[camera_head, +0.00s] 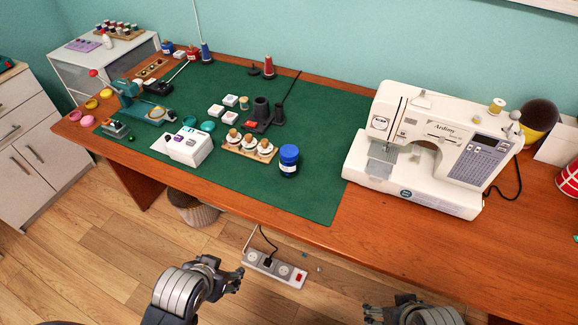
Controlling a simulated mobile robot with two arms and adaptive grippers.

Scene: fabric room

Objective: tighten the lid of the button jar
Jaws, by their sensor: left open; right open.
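A small jar with a blue lid (289,152), which looks like the button jar, stands upright on the green mat (318,181), near its front right part. The frames do not show how tightly the lid sits, and the jar's contents cannot be made out. My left gripper (237,280) is open and empty, low in front of the table's front edge and well apart from the jar. My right gripper (371,313) is open at the bottom edge, partly cut off, also apart from the jar.
A white sewing machine (440,140) stands right of the jar. A wooden tray with several white-based pieces (236,150) sits just left of it, a white box (185,146) further left. Another blue-lidded jar (167,47) stands at the back left.

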